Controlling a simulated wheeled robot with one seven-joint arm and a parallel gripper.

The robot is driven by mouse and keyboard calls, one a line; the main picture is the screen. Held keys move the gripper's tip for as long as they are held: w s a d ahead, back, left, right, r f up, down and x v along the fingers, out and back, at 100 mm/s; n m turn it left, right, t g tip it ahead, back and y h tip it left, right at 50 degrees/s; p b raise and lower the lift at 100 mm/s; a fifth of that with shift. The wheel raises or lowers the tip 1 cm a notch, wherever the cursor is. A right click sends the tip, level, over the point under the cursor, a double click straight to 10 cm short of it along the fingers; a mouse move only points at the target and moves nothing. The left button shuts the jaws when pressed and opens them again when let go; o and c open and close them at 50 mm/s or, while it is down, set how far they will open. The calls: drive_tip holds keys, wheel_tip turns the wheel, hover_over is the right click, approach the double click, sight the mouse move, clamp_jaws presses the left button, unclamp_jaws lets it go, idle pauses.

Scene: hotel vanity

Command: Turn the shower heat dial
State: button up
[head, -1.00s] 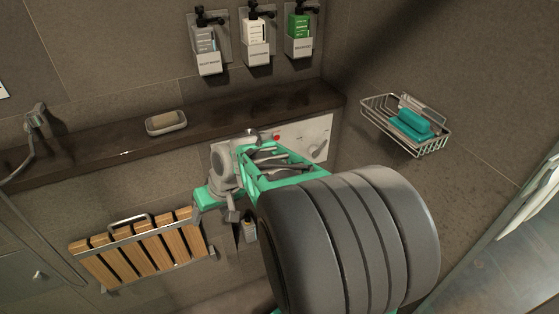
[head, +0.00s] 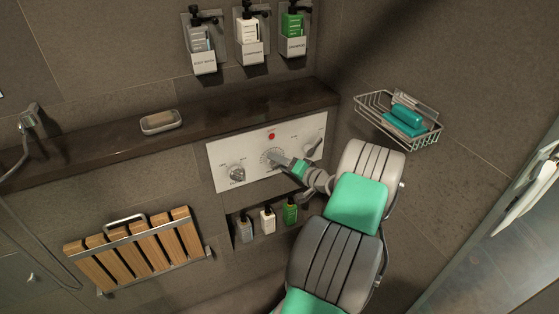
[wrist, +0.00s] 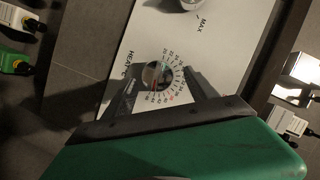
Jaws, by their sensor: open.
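The heat dial (head: 268,156) is the round middle control on a white panel (head: 215,160) on the back wall. In the wrist view, the dial (wrist: 156,75) is a shiny knob ringed by numbers, beside the word HEAT. My gripper (head: 280,160) reaches it from the lower right and partly covers it in the head view. In the wrist view, my gripper (wrist: 164,82) is open, with one dark finger on each side of the dial. I cannot tell whether either finger touches it.
A left knob (head: 236,174) and a right lever knob (head: 312,149) flank the dial. A dark ledge (head: 90,146) runs above the panel. Small bottles (head: 267,220) stand in a niche below. A wire basket (head: 410,140) hangs to the right, and a slatted wooden seat (head: 135,250) to the left.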

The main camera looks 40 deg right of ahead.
drive_tip(key=shift+w+d+f, duration=0.2)
drive_tip(key=shift+w+f, duration=0.05)
drive_tip(key=shift+w, duration=0.25)
drive_tip(key=shift+a+r, duration=0.1)
drive_tip(key=shift+a, duration=0.05)
drive_tip(key=shift+c, duration=0.9)
drive_tip(key=c, duration=1.2)
